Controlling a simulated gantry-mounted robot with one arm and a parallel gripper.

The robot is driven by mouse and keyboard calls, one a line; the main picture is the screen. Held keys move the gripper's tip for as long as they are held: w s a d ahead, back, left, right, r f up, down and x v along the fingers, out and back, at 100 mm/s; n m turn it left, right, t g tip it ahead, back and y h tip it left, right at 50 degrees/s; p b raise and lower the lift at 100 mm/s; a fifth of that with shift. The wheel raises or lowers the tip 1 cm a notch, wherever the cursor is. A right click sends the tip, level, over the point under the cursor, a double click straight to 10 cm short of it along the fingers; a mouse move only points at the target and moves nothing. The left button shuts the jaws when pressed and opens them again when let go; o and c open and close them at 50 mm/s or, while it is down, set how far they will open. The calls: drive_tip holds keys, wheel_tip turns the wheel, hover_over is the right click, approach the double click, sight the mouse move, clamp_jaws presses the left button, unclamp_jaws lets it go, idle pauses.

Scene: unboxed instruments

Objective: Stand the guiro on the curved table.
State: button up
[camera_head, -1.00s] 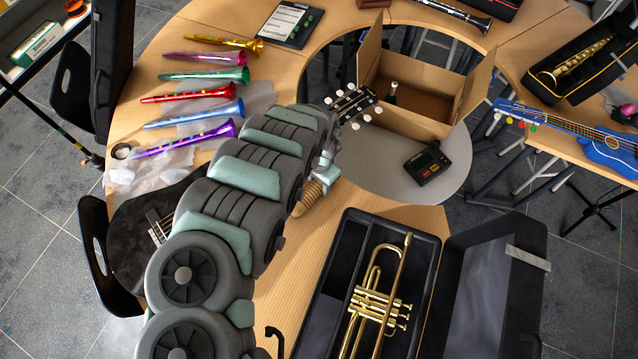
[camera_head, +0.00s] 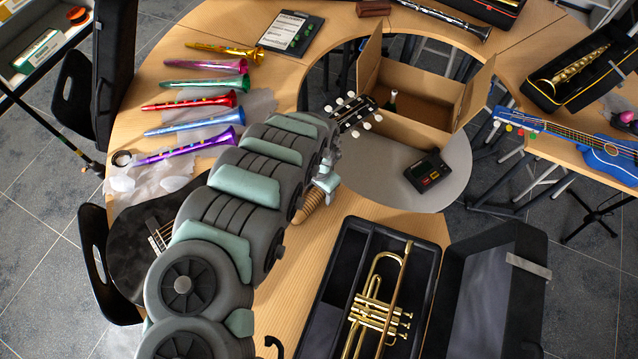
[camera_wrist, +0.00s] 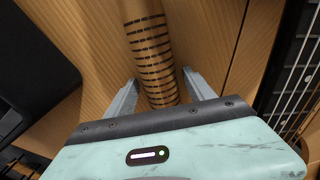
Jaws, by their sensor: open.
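The guiro (camera_head: 310,203) is a tan wooden tube with dark ribs. In the head view it shows partly beside my arm, over the light wood curved table (camera_head: 290,292). In the wrist view the guiro (camera_wrist: 150,50) runs from the top edge down between my fingers, appearing to lie along the table. My gripper (camera_wrist: 161,92) is open, with one finger on each side of the guiro. A gap shows at the right finger; contact at the left finger is unclear. The guiro's near end is hidden behind the gripper body. The gripper (camera_head: 328,181) is small and partly hidden in the head view.
A guitar (camera_head: 140,235) lies under my arm, its headstock (camera_head: 352,112) beyond. An open trumpet case (camera_head: 428,262) stands to the right. A cardboard box (camera_head: 425,128) and black device (camera_head: 428,171) sit in the middle. Several coloured horns (camera_head: 195,121) lie at left.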

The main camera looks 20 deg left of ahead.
wheel_tip(320, 180, up, 11)
drive_tip(key=p, duration=0.3)
drive_tip(key=shift+a+f, duration=0.1)
drive_tip(key=shift+r+p, duration=0.35)
drive_tip(key=shift+r, duration=0.2)
idle(0.7)
